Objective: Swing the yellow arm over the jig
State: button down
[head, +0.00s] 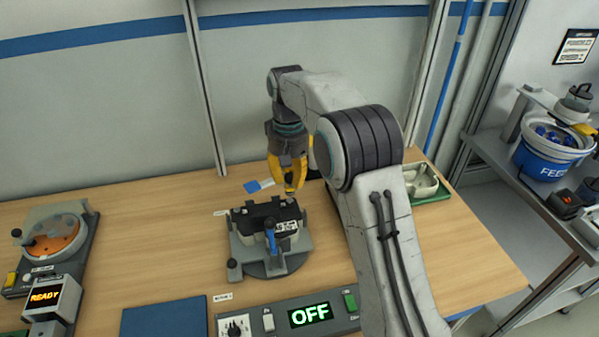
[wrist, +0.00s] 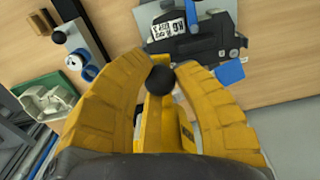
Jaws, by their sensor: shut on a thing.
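My gripper (head: 288,185) is above the back edge of the jig (head: 303,246) in the head view. In the wrist view my gripper (wrist: 158,68) has its yellow fingers closed in around a black ball knob (wrist: 160,80). The knob sits on the yellow arm (wrist: 152,122), which runs between the fingers. In the head view the yellow arm cannot be told apart from the yellow fingers. A black part with a white label (head: 285,227) lies in the jig, with a blue clamp handle (head: 271,238) in front. In the wrist view this part (wrist: 195,38) is beyond the fingertips.
A control panel reading OFF (head: 311,315) and a blue mat (head: 165,318) lie at the front. A READY device (head: 46,296) is at left. A green tray (head: 432,197) with grey castings is right of my arm. Open tabletop lies left of the jig.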

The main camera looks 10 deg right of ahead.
jog(key=shift+a, duration=0.15)
jog(key=c, duration=1.4)
grip_release()
jog(key=shift+w+a, duration=0.1)
jog(key=shift+o, duration=1)
jog(key=shift+a, duration=0.15)
jog(key=shift+o, duration=1.3)
notch_tip(320, 180, up, 12)
